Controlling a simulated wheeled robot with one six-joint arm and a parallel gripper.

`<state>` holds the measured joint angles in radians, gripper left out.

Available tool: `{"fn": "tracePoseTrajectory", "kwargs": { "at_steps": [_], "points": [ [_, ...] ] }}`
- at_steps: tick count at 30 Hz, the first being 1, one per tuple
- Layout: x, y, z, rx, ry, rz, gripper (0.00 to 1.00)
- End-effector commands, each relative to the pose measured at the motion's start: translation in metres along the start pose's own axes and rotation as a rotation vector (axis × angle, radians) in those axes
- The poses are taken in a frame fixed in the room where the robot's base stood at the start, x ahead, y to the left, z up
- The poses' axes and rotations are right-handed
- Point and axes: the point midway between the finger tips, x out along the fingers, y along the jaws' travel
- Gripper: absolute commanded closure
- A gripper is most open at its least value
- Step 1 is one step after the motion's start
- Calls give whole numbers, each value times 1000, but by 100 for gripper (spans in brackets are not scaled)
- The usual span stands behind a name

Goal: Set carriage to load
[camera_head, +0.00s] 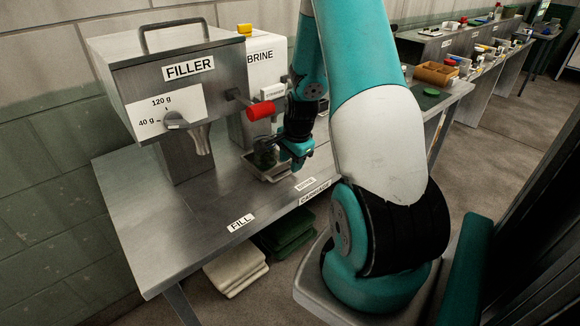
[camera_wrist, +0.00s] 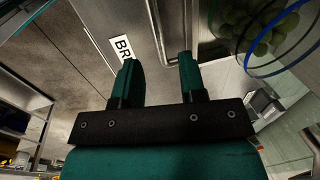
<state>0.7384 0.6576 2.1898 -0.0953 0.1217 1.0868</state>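The carriage appears to be the small metal tray (camera_head: 262,176) on the bench, under the brine unit, with a glass jar (camera_head: 264,152) on it. In the wrist view, the jar (camera_wrist: 262,30) has a blue rim and holds several round green pieces. A metal rim (camera_wrist: 157,35) runs beside it. My gripper (camera_head: 288,155) is low over the bench, right beside the jar. In the wrist view my gripper (camera_wrist: 159,62) has its two fingers apart with nothing between them. Whether a finger touches the tray cannot be told. No load position label is readable.
The filler (camera_head: 180,85) with a dial and spout stands left, the white brine unit (camera_head: 262,52) behind with a red-handled lever (camera_head: 261,111). The FILL label (camera_head: 241,222) lies on the bench (camera_head: 165,225). My arm hides part of the right side. The bench's front left is clear.

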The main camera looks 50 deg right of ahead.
Motion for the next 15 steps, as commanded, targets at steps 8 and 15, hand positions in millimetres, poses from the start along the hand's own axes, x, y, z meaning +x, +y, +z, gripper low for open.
{"fn": "tracePoseTrajectory", "kwargs": {
  "at_steps": [8,15],
  "points": [
    [30,0,0,1,0,1,62],
    [34,0,-1,1,1,-1,62]
  ]
}}
